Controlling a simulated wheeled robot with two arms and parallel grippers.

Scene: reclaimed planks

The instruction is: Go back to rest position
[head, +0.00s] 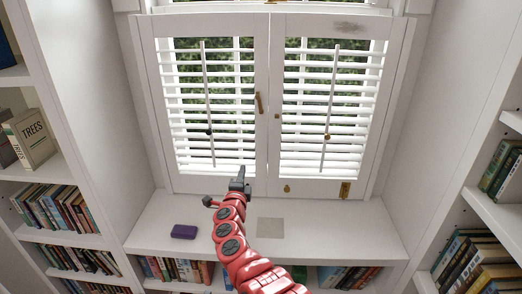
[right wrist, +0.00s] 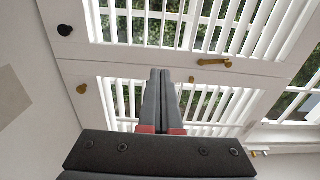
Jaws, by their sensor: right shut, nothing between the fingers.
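My right gripper (head: 240,180) is in front of the lower part of the left white shutter (head: 215,181), on the end of my red arm. In the right wrist view its two dark fingers (right wrist: 161,75) lie together, shut and empty. The shutter slats and a brass handle (right wrist: 213,62) show beyond the fingers. I cannot tell whether the fingertips touch the shutter. My left gripper is not in view.
The right shutter (head: 320,187) is beside the left one, and both look closed. A purple block (head: 184,232) and a flat grey square (head: 270,227) lie on the white window seat (head: 340,232). Bookshelves (head: 45,170) stand on both sides.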

